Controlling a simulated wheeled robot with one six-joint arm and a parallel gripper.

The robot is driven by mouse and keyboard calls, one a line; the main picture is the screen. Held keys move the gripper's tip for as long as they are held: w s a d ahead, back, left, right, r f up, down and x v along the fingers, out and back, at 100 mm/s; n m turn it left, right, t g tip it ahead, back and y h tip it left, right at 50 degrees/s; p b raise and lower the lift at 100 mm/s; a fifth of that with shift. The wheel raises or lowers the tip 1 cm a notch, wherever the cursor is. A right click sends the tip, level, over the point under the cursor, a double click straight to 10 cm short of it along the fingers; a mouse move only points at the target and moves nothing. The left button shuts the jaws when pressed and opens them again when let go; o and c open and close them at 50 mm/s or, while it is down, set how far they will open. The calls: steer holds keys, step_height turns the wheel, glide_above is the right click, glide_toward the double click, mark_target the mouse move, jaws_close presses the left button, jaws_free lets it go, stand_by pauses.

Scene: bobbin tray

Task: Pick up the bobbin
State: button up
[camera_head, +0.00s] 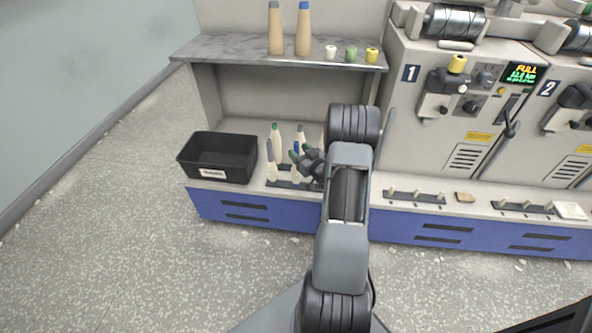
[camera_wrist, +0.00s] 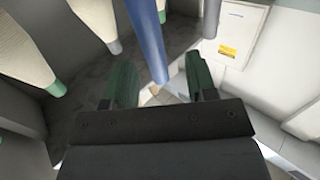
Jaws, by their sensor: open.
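In the head view several cream bobbins with coloured tips stand on a dark tray (camera_head: 284,184) on the lower shelf. In the wrist view the jaws (camera_wrist: 160,88) are open, and a blue bobbin end (camera_wrist: 148,45) lies across the gap between the green fingers. Contact cannot be told. A green-tipped bobbin (camera_wrist: 25,48) and a grey-tipped bobbin (camera_wrist: 97,20) are to the left.
A black bin (camera_head: 218,157) stands left of the tray. The upper shelf (camera_head: 230,48) holds two tan cones (camera_head: 276,32) and several small spools. Winding machine 1 (camera_head: 440,110) stands to the right, with a peg strip (camera_head: 415,196) before it.

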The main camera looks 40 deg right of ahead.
steer(key=shift+w+d+f+b, duration=0.1)
steer(key=shift+w+b, duration=0.3)
steer(key=shift+w, duration=1.8)
steer(key=shift+c, duration=0.3)
jaws_close()
